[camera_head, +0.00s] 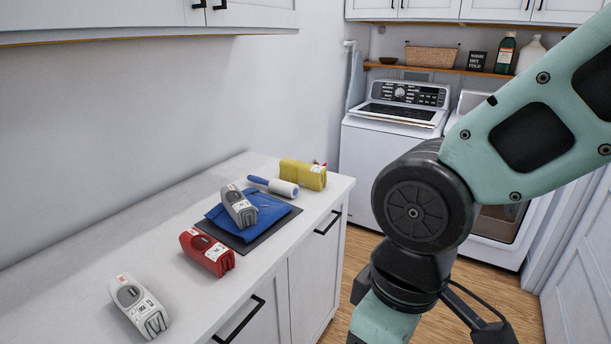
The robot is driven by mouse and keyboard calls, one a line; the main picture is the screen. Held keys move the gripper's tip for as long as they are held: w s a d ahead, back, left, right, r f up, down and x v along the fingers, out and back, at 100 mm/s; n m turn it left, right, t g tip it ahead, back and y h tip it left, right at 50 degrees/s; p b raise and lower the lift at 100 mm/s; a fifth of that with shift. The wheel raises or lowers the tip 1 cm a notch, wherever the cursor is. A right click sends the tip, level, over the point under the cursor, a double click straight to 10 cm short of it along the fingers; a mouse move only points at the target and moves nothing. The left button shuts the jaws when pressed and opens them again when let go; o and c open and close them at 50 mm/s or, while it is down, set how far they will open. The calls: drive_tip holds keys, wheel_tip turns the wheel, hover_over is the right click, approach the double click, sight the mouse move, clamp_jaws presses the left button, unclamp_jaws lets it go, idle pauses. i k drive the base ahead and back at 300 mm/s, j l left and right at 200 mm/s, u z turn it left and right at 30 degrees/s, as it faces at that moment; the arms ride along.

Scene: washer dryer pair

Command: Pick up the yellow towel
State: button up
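A folded yellow towel (303,175) lies at the far right end of the white counter (105,240). A small red bit shows behind its right end, too small to make out. My arm comes in from the upper right and bends down in front of the washer. Dark parts at the bottom edge, on either side of my lower arm, may belong to my gripper. Its fingertips are not visible, so whether it is open or shut does not show. Nothing of my arm touches the yellow towel.
A blue-handled lint roller (274,186) lies just left of the towel. A grey bundle (240,207) rests on blue cloth (268,209); red (207,252) and light grey (139,305) bundles lie nearer. The washer (385,140) stands behind. Wooden floor (347,288) is open right of the counter.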

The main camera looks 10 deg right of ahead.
sight(312, 177)
drive_tip(key=i+l, duration=0.85)
drive_tip(key=i+l+z, duration=0.1)
drive_tip(key=i+l, duration=0.8)
drive_tip(key=i, duration=0.15)
